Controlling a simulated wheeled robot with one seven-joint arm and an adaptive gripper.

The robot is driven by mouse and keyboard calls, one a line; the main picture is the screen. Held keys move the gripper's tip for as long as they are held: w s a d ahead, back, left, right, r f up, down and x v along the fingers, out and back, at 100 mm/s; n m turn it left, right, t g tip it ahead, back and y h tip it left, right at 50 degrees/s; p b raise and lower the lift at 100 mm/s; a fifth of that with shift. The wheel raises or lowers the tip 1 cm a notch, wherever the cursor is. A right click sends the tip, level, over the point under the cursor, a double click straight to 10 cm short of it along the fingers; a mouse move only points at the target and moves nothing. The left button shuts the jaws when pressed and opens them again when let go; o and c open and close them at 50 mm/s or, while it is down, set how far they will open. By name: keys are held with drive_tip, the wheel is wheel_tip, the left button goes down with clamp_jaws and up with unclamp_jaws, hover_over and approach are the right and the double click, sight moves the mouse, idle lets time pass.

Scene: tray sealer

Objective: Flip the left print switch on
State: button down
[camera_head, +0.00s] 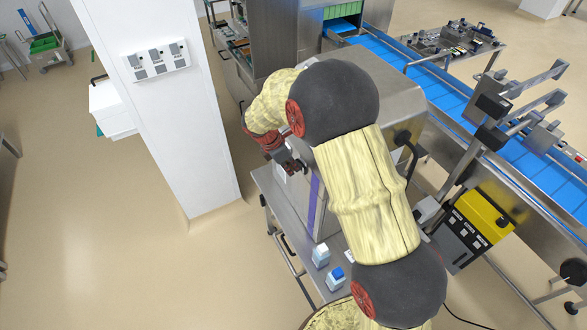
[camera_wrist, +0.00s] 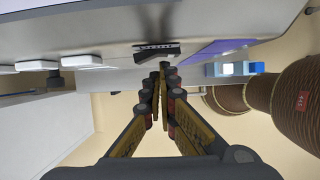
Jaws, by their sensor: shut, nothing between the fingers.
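My gripper (camera_wrist: 164,70) is shut and empty in the wrist view, its fingertips close together just below a small black part with a pale marked strip, which looks like a switch (camera_wrist: 155,49), on the grey machine face (camera_wrist: 105,28). I cannot tell whether the fingertips touch it, or which way it is set. Several white blocks (camera_wrist: 82,61) sit along the same edge to the left. In the head view my gripper (camera_head: 289,164) is beside the steel machine (camera_head: 398,82), at its left side. My arm hides most of that face, and no switch can be made out there.
Two small white and blue bottles (camera_head: 321,255) stand on the steel table (camera_head: 268,188) below the machine. A white pillar (camera_head: 165,110) stands to the left. A blue conveyor (camera_head: 450,93) and a yellow and black box (camera_head: 472,226) are right. Open floor lies at lower left.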

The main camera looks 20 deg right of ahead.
drive_tip(key=shift+w, duration=0.1)
idle(0.3)
drive_tip(key=s+a+r, duration=0.2)
drive_tip(key=a+r, duration=0.5)
drive_tip(key=r, duration=0.2)
drive_tip(key=shift+s+a+r+p, duration=0.15)
drive_tip(key=shift+s+a+p, duration=0.05)
drive_tip(key=shift+s+p, duration=0.1)
idle(0.4)
